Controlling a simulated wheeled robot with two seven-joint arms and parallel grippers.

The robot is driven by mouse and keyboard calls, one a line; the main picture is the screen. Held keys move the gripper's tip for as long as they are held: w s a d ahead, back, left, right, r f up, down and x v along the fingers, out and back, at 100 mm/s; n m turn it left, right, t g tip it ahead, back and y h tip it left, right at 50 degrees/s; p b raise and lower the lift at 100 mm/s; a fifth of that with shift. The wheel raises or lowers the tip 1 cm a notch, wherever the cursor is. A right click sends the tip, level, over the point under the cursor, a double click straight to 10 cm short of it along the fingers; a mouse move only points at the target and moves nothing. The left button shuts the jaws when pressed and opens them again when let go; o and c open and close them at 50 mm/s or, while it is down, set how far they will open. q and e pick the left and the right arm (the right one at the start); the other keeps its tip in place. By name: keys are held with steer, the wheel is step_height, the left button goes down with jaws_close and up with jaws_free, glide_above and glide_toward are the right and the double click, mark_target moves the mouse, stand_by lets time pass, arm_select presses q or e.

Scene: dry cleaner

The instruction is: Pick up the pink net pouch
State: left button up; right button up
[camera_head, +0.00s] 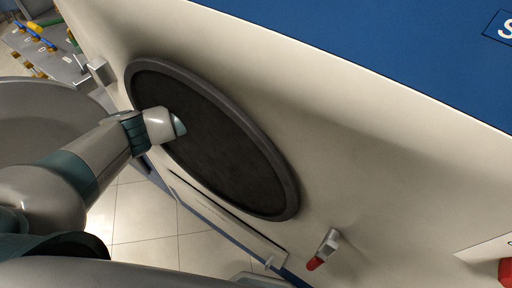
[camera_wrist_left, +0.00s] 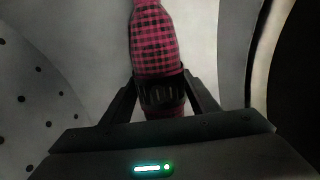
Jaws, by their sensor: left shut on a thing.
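The pink net pouch (camera_wrist_left: 154,38), with a pink and black check pattern, shows in the left wrist view. It stretches upward from between the fingers of my left gripper (camera_wrist_left: 161,78). The gripper is shut on the pouch's near end, and a little pink shows below the fingers. In the head view my left arm comes in from the left and reaches into the dark round opening of a white machine. The gripper and the pouch are hidden there. My right gripper is in neither view.
A grey rim (camera_head: 283,176) surrounds the opening on the machine's white front (camera_head: 385,190). Pale drum walls with dark holes (camera_wrist_left: 48,124) lie around the gripper. A red-tipped fitting (camera_head: 315,263) sticks out at the lower right. Tiled floor (camera_head: 145,215) shows below.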

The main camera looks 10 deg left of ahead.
mark_target(270, 168)
arm_select(q)
steer(key=s+d+r, duration=0.1)
steer(key=s, duration=0.1)
steer(key=s+d+r+b, duration=0.1)
steer(key=d+r, duration=0.1)
steer(key=s+d+r, duration=0.1)
steer(key=s, duration=0.1)
steer(key=shift+s+d+r, duration=0.15)
steer(key=shift+s, duration=0.2)
